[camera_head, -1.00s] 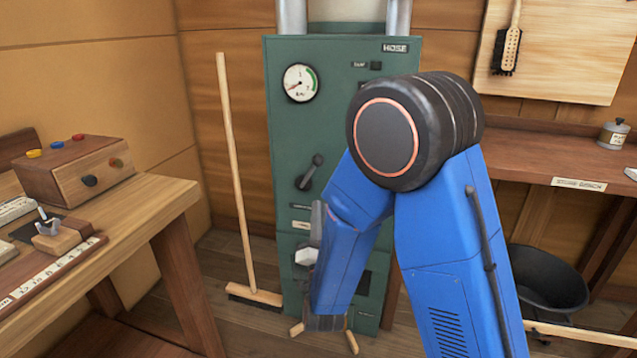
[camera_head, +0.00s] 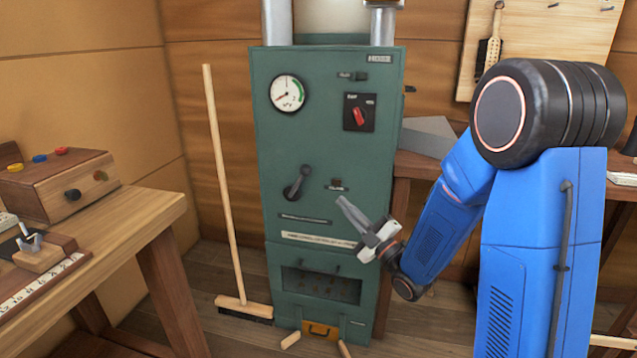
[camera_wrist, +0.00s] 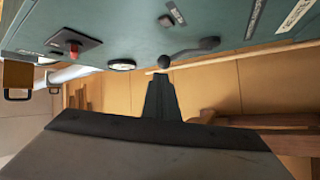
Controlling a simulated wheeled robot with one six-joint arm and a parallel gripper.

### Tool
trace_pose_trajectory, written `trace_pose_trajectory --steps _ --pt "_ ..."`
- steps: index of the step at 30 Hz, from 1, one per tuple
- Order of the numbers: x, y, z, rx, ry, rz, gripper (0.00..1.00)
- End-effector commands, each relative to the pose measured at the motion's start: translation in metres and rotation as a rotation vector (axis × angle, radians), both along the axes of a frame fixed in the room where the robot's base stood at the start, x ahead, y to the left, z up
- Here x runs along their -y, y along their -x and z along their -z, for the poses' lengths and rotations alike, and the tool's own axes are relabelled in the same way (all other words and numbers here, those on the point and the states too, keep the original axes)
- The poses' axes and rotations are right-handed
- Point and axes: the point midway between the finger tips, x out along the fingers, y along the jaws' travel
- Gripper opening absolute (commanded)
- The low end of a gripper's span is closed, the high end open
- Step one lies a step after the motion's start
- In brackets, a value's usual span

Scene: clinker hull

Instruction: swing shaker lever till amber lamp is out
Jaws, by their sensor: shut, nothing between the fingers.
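The green cabinet (camera_head: 330,130) stands against the wall. A dark lever (camera_head: 297,182) with a round knob sits on its front, tilted up and to the right. In the wrist view the lever (camera_wrist: 190,50) and its knob lie just beyond my fingertips; I cannot tell whether they touch. My gripper (camera_head: 342,200) is shut and empty, right of and below the lever, pointing up-left. In the wrist view my gripper (camera_wrist: 163,80) points at the knob. I cannot make out a lit amber lamp on the cabinet.
A wooden bench (camera_head: 120,230) stands at the left.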

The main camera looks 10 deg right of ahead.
Motion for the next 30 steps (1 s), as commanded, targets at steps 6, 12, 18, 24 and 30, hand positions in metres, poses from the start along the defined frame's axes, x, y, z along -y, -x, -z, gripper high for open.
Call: trace_pose_trajectory --steps 6,12,18,24,30 --pt "0.017 0.012 0.005 0.104 0.215 0.017 0.0" --pt "0.013 0.011 0.004 0.128 0.257 0.016 0.0" --pt "-0.004 -0.009 -0.005 0.128 0.254 0.015 0.0" --pt "-0.027 -0.034 -0.017 0.128 0.254 0.015 0.0" --pt "-0.047 -0.059 -0.028 0.126 0.253 0.016 0.0"
